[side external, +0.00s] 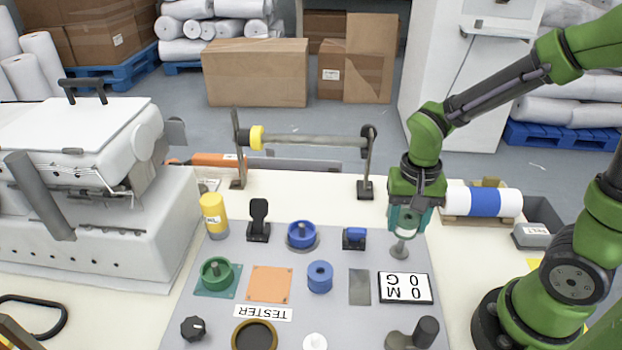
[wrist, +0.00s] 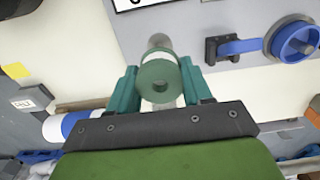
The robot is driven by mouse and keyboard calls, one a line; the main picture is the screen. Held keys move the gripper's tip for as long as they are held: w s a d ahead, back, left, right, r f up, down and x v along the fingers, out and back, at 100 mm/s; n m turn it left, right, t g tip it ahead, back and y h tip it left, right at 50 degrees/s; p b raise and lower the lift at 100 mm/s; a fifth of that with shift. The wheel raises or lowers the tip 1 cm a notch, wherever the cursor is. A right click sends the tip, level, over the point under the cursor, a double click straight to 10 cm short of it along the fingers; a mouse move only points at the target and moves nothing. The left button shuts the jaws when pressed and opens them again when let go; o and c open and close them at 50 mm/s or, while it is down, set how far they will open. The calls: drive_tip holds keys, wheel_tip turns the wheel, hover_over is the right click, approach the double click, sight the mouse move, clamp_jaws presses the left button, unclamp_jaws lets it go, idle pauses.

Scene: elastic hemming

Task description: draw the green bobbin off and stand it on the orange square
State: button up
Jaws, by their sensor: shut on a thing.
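My gripper (wrist: 166,88) is shut on the green bobbin (wrist: 160,78), whose end face and centre hole show between the teal fingers in the wrist view. In the side view my gripper (side external: 405,220) is at the right of the grey board, over a small grey post with a round foot (side external: 400,252). The fingers mostly hide the bobbin there. I cannot tell whether the post still passes into the bobbin. The orange square (side external: 270,284) lies flat and bare on the board, to the left of my gripper and nearer the camera.
A green cup-like part (side external: 217,275) sits left of the orange square. A blue bobbin (side external: 319,277) stands to its right, with a blue round holder (side external: 301,235) behind. A raised roller bar (side external: 310,141) spans the back.

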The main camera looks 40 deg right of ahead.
drive_tip(key=shift+r, duration=0.1)
drive_tip(key=shift+r, duration=1.95)
drive_tip(key=shift+n, duration=0.3)
drive_tip(key=shift+w+r+n, duration=0.15)
drive_tip(key=shift+r+n, duration=0.1)
drive_tip(key=shift+n, duration=0.25)
drive_tip(key=w+d+r+n, duration=0.2)
drive_tip(key=w+r+n, duration=0.4)
drive_tip(key=w+n, duration=0.3)
drive_tip(key=n, duration=0.3)
approach(269, 284)
wheel_tip(269, 284, down, 6)
drive_tip(key=shift+f, duration=0.1)
